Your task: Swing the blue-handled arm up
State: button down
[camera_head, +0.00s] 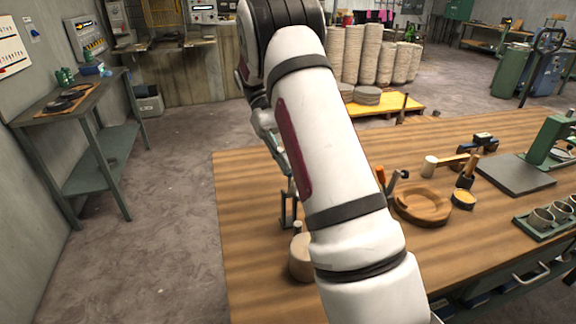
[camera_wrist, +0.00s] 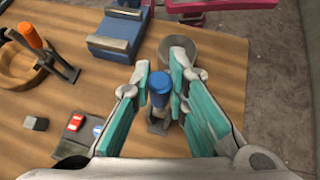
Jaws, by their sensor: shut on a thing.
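The blue handle (camera_wrist: 161,88) of the arm shows in the wrist view, pointing toward the camera, with a grey metal part (camera_wrist: 157,124) below it. My gripper (camera_wrist: 160,77) is around it, its teal-padded fingers closed on the handle from left and right. How far the arm is tilted is hard to tell from this angle. In the head view my own white arm hides the blue handle and most of the gripper.
A wooden ring (camera_head: 422,205) with an orange-handled lever (camera_wrist: 30,38) stands nearby on the wooden table (camera_head: 245,200). A block with red and blue buttons (camera_wrist: 82,128), a blue clamp-like block (camera_wrist: 115,42) and a grey round piece (camera_wrist: 200,44) lie around my gripper.

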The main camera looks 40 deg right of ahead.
jog(key=shift+w+d+g, duration=0.15)
jog(key=shift+w+g, duration=0.25)
jog(key=shift+w, duration=0.05)
jog(key=c, duration=1.5)
grip_release()
jog(key=shift+c, duration=0.2)
